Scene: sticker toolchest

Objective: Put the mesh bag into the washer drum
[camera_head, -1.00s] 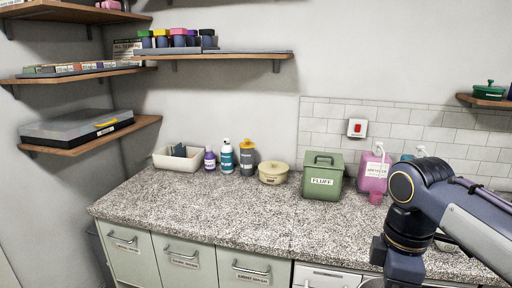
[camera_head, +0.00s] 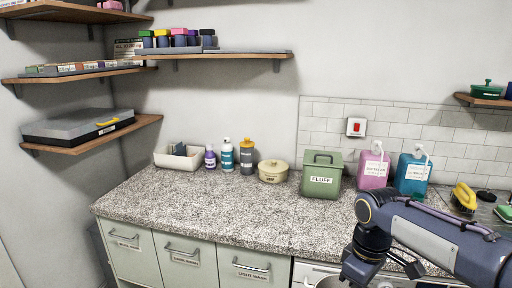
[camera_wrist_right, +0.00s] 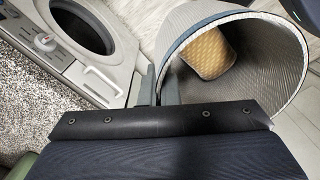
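The mesh bag, a tan woven-looking bundle (camera_wrist_right: 208,52), lies inside a grey ribbed basket (camera_wrist_right: 268,55) with a dark blue rim in the right wrist view. My right gripper (camera_wrist_right: 157,82) has its fingers close together on either side of the basket's near-left wall, and appears shut on it. The washer (camera_wrist_right: 118,72) is at the upper left there, with its round drum opening (camera_wrist_right: 82,27) uncovered and dark inside. In the head view, my right gripper (camera_head: 358,270) is low in front of the counter, over part of a pale round rim. My left gripper is out of view.
The speckled counter (camera_head: 200,215) has clear room at its middle and left. A green fluff box (camera_head: 321,176), pink jug (camera_head: 374,168), blue jug (camera_head: 412,174) and yellow brush (camera_head: 464,196) stand along its back and right. Wall shelves hang above.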

